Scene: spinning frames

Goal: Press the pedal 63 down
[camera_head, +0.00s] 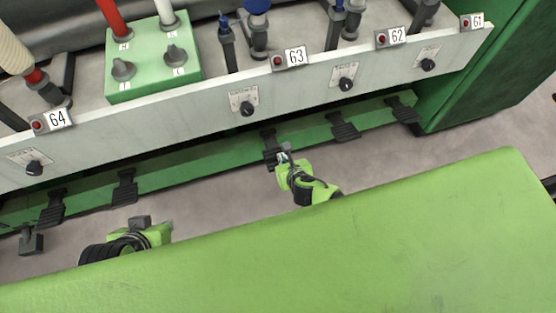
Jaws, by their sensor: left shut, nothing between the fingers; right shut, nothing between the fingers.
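The number plate 63 (295,57) sits on the pale front panel of the machine. Below it, on the green rail near the floor, is a dark pedal (269,137), which I take to be pedal 63. My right gripper (284,152) is shut and empty, with its tip at the pedal's right front side. It overlaps the pedal in the picture; I cannot tell if they touch or how far the pedal is down. My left gripper (139,222) is shut and empty at the lower left, partly hidden by its own arm, away from this pedal.
Other dark pedals line the rail: one at right (343,128), one at far right (403,110) and one at left (124,188). Number plates 64 (58,118) and 62 (396,36) flank 63. A green switch box (150,60) stands above. Grey floor (215,195) lies open between the grippers.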

